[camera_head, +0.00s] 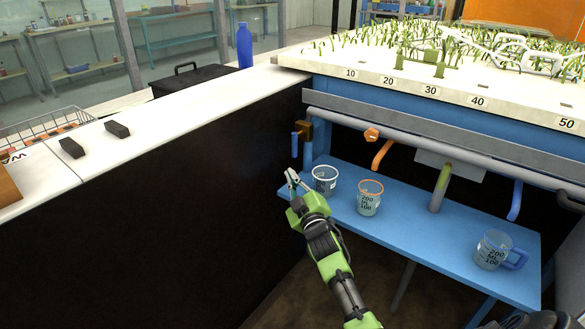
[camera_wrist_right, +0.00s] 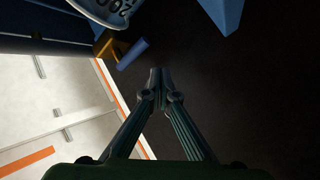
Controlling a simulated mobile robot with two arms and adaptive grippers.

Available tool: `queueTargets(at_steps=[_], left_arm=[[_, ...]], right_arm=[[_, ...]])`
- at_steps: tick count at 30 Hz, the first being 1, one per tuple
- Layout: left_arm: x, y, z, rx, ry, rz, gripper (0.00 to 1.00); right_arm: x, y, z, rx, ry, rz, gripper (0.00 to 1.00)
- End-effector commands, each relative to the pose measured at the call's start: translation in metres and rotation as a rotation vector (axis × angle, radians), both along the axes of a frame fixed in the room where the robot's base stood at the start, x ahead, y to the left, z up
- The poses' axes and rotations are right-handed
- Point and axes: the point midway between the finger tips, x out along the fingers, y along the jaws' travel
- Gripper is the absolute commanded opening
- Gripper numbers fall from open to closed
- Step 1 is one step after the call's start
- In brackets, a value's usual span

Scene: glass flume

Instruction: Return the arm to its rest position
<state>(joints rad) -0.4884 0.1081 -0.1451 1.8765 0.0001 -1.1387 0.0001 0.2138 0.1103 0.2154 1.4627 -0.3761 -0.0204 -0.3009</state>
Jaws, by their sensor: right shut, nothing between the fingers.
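My right gripper (camera_head: 292,182) is green and dark, and reaches up from the bottom of the head view. Its fingertips are beside the left end of the blue shelf (camera_head: 420,242), just left of a clear beaker with a white rim (camera_head: 325,180). In the right wrist view its two fingers (camera_wrist_right: 161,75) meet at the tips with nothing between them. A printed beaker (camera_wrist_right: 105,10) shows at the top of that view, apart from the fingers. My left gripper is not in view.
An orange-rimmed beaker (camera_head: 369,198) and a blue-handled jug (camera_head: 496,249) stand on the shelf. Pipes with a blue-handled brass valve (camera_head: 305,131) run above it. A white-topped dark counter (camera_head: 190,120) lies left, bearing a blue bottle (camera_head: 245,46).

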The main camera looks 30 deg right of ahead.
Motion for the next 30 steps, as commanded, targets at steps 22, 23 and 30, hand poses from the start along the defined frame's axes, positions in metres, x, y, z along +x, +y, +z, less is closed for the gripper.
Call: queueTargets(at_steps=[22, 23, 30], left_arm=[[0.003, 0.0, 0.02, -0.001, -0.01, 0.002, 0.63], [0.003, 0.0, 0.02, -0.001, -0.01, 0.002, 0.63], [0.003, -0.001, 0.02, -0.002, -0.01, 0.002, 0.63]], right_arm=[[-0.045, 0.028, -0.059, 0.013, 0.023, -0.002, 0.0], [-0.047, 0.029, -0.065, 0.024, 0.04, -0.002, 0.0], [-0.11, 0.057, -0.171, 0.244, 0.375, -0.021, 0.0]])
